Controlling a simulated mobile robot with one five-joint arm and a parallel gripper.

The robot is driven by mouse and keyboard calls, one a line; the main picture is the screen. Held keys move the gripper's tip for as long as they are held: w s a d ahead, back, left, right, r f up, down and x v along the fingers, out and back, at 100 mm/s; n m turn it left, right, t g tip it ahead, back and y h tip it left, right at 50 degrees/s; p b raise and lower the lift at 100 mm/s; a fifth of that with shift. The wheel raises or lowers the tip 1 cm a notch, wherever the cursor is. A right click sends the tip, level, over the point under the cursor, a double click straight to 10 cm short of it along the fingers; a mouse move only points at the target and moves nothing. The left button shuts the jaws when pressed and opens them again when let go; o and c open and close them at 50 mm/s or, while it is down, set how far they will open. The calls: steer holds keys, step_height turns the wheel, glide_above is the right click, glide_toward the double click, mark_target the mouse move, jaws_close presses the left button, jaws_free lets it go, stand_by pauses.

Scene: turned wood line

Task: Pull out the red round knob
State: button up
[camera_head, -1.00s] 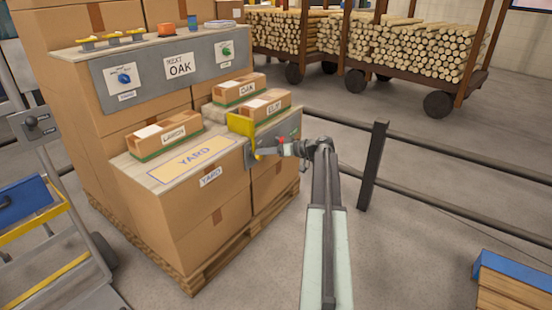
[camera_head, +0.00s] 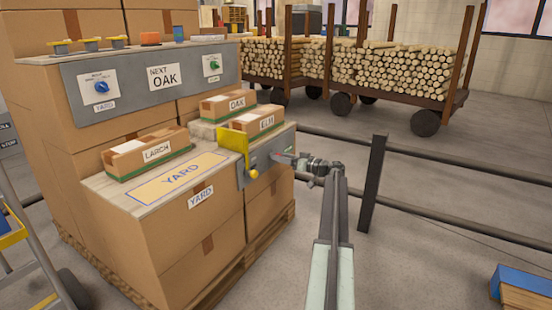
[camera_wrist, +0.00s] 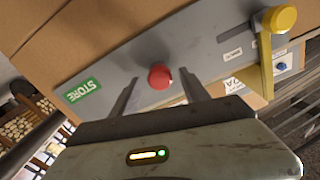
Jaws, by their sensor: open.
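The red round knob (camera_wrist: 160,76) sits on a grey panel (camera_wrist: 205,45), clearly seen in the wrist view. My gripper (camera_wrist: 158,79) is open, with one finger on each side of the knob. I cannot tell whether either finger touches it. In the head view my gripper (camera_head: 279,157) is at the right part of the grey panel (camera_head: 258,158) on the box stack. The knob is too small and covered there to make out well.
A yellow lever with a round yellow end (camera_wrist: 281,19) stands right of the knob in the wrist view. A green STORE label (camera_wrist: 83,90) is on the left. In the head view, a dark post (camera_head: 373,183) and rails stand right of my arm.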

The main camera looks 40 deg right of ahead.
steer(key=shift+x, duration=1.1)
jaws_close()
stand_by(0.5)
